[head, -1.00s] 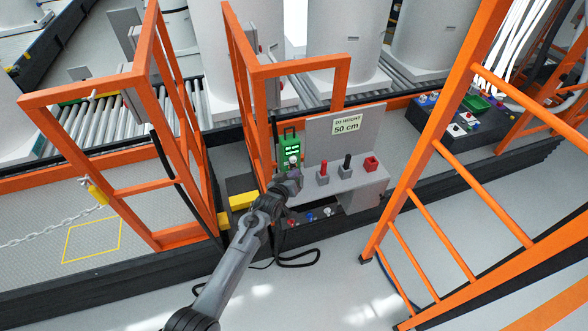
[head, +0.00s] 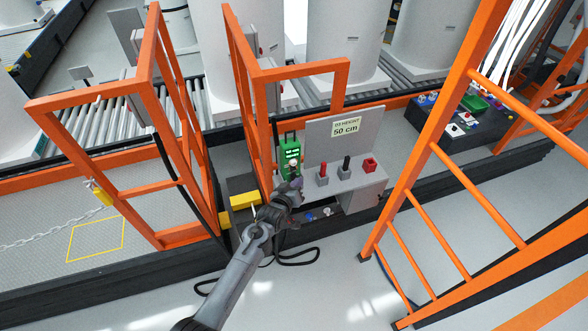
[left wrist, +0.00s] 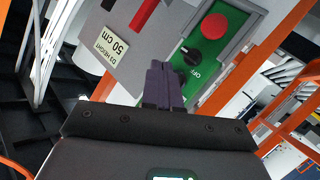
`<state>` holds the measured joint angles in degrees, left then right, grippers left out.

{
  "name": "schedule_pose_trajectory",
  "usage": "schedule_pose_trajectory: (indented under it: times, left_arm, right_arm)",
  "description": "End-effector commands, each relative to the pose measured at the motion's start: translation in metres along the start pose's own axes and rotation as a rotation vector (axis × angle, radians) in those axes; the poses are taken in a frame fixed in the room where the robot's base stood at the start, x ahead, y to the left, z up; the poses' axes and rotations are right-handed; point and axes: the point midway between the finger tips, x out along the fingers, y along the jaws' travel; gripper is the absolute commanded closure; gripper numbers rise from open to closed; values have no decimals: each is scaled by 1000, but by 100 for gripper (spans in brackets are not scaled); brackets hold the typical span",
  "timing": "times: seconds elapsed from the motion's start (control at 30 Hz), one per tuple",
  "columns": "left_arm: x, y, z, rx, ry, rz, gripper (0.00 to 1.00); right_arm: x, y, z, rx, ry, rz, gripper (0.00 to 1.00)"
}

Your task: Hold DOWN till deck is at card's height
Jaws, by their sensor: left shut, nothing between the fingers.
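The height card (head: 346,126), reading "D3 HEIGHT 50 cm", is on the upright grey panel of the console; it also shows in the left wrist view (left wrist: 110,48). A green control box (head: 290,147) stands left of the card. In the left wrist view its green face (left wrist: 208,50) carries a red button (left wrist: 214,25) and a black knob marked OFF (left wrist: 191,56). My left gripper (left wrist: 163,72) is shut and empty, its tips at the box's lower part. I cannot tell whether they press a DOWN button. The railed grey deck (head: 40,215) is at left.
A red lever (head: 323,170), a black lever (head: 346,165) and a red part (head: 370,164) stand on the console right of my gripper. An orange ladder (head: 440,205) rises at right. Several large white tanks (head: 343,40) stand behind on rollers.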

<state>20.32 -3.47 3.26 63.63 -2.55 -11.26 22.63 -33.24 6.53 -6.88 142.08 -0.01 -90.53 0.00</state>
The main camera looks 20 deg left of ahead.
Motion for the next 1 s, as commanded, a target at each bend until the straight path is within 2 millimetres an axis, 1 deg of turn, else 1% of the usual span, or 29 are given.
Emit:
schedule_pose_trajectory:
  times: [0.03,0.3,0.53,1.0]
  left_arm:
    - [-6,5,0,-1,-2,1,100]
    - [-20,16,12,0,-1,1,100]
    - [-23,17,16,0,0,1,100]
    - [-23,18,16,0,0,1,100]
  right_arm:
    - [-8,0,-3,0,0,0,57]
    - [-21,1,-7,-2,0,2,57]
    - [-22,3,-7,-9,-1,7,57]
    - [-22,2,-7,-7,-1,6,57]
